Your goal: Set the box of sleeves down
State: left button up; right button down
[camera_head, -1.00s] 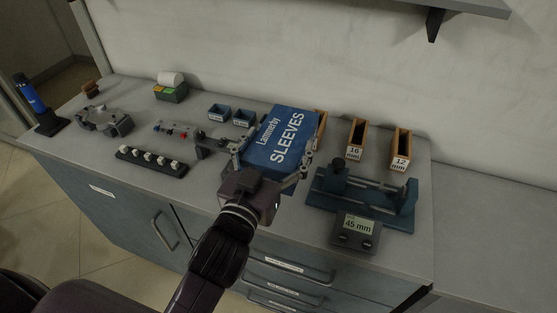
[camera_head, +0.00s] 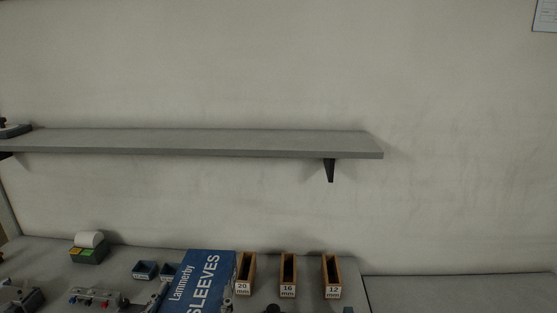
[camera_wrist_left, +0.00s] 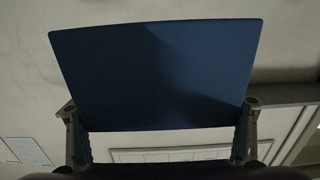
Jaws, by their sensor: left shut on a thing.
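The blue box of sleeves (camera_head: 203,280), marked "Lammerby SLEEVES", shows at the bottom of the head view, its lower part cut off by the frame. In the left wrist view the box (camera_wrist_left: 155,75) fills the middle as a dark blue face. My left gripper (camera_wrist_left: 160,118) has one finger at each side of the box and is shut on it. Whether the box touches the bench cannot be told. My right gripper is not in view.
A long, mostly bare grey shelf (camera_head: 200,143) is on the wall above the bench, with a dark item (camera_head: 14,129) at its left end. Wooden holders marked 20 (camera_head: 245,272), 16 (camera_head: 288,272) and 12 mm (camera_head: 332,274) stand right of the box.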

pick_arm(q)
jog(key=s+f, duration=0.1)
jog(key=s+a+f, duration=0.1)
jog(key=f, duration=0.1)
jog(key=s+a+f, duration=0.1)
jog(key=s+f, duration=0.1)
jog(key=shift+a, duration=0.15)
jog(key=s+f, duration=0.3)
jog(key=s, duration=0.5)
dwell(0.3)
